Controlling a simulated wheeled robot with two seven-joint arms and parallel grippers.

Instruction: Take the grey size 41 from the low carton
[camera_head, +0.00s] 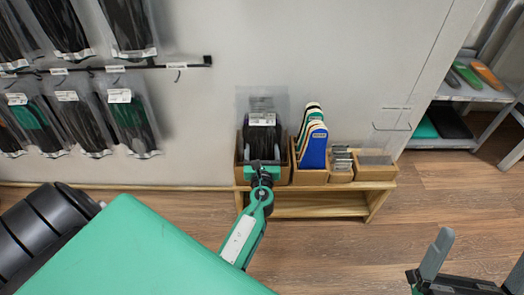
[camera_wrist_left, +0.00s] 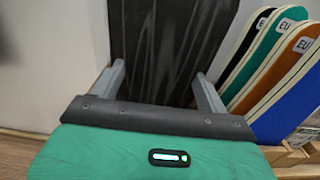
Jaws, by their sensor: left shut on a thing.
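The low carton (camera_head: 241,173) stands at the left end of a low wooden bench against the wall. Dark grey insoles in a clear sleeve with a white label (camera_head: 262,119) stand upright in it; the size print is too small to read. My left gripper (camera_head: 262,168) reaches to the carton's front. In the left wrist view its two fingers are shut on a dark grey insole (camera_wrist_left: 165,45), one finger at each side edge. The insole's lower end is hidden behind the gripper. My right gripper (camera_head: 475,268) is open and empty at the lower right, away from the bench.
Small boxes (camera_head: 341,163) and another carton (camera_head: 375,172) follow on the bench (camera_head: 300,208). Packs hang on the left wall (camera_head: 130,120). A shelf (camera_head: 455,143) stands far right.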

